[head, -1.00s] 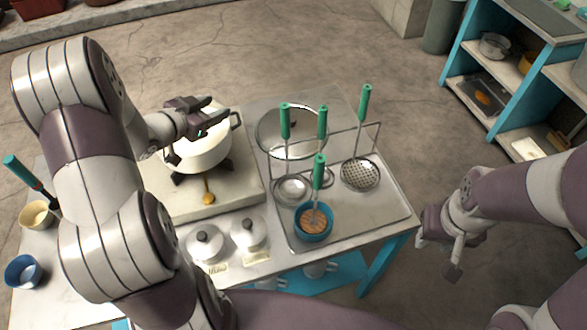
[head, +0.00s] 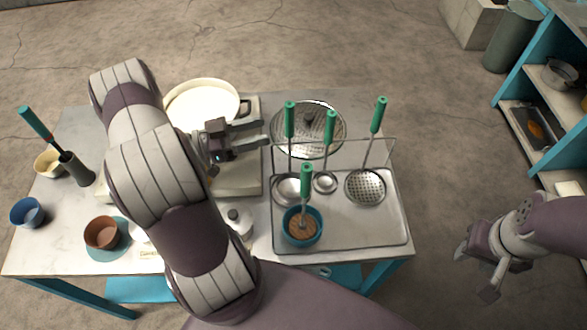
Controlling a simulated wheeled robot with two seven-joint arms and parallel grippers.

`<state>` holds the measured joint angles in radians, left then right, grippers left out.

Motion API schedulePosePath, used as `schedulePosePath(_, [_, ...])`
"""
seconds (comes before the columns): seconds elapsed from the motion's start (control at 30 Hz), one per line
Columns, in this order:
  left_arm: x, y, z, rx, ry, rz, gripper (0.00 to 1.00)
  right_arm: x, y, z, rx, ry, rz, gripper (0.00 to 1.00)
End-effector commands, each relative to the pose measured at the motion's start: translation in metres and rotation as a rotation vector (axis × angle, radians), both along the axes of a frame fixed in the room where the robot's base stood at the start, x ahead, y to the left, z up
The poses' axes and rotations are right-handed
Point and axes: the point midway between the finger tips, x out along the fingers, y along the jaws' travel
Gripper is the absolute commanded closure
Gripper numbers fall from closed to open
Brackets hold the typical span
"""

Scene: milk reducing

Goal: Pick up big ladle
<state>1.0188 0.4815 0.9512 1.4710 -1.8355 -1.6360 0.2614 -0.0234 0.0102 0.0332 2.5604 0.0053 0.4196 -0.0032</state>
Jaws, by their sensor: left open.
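The big ladle hangs on a wire rack left of the other tools, with a green handle (head: 289,120) upright and a round steel bowl (head: 288,190) low over the tray. A smaller ladle (head: 325,182) hangs beside it, and a perforated skimmer (head: 365,187) hangs further right. My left gripper (head: 266,137) is open and empty. Its fingers point right toward the big ladle's handle, with a small gap between them in the picture. My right gripper (head: 474,276) is open and empty, off the table's right side.
A teal bowl (head: 318,236) with a green-handled tool stands in front of the ladles on the metal tray (head: 375,232). A round steel lid (head: 335,118) lies behind the rack. A white pot (head: 203,98) stands behind my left arm. Cups stand at the left.

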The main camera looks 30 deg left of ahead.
Motion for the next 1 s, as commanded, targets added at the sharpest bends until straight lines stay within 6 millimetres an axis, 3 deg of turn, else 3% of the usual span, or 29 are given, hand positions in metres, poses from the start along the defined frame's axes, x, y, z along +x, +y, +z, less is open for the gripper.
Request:
schedulePosePath(0.07, [0.000,-0.001,-0.016,-0.001,0.001,0.000,0.51,0.000,0.000,0.000,0.000,0.000,0.000,0.60])
schedulePosePath(0.5, [0.046,-0.051,-0.013,0.003,0.000,-0.003,0.51,0.000,0.000,0.022,0.000,0.000,0.000,0.60])
schedulePosePath(0.77, [0.052,-0.056,-0.016,0.003,0.000,0.001,0.51,0.000,0.000,0.021,0.000,0.000,0.000,0.60])
schedulePosePath(0.8, [0.052,-0.055,-0.016,0.003,0.000,0.001,0.54,0.000,0.000,0.021,0.000,0.000,0.000,0.60])
schedulePosePath(0.93, [0.052,-0.055,-0.016,0.003,0.000,0.001,0.96,0.000,0.000,0.021,0.000,0.000,0.000,0.60])
schedulePosePath(1.0, [0.052,-0.055,-0.016,0.004,-0.001,0.000,1.00,0.000,0.000,0.021,0.000,0.000,0.000,0.60])
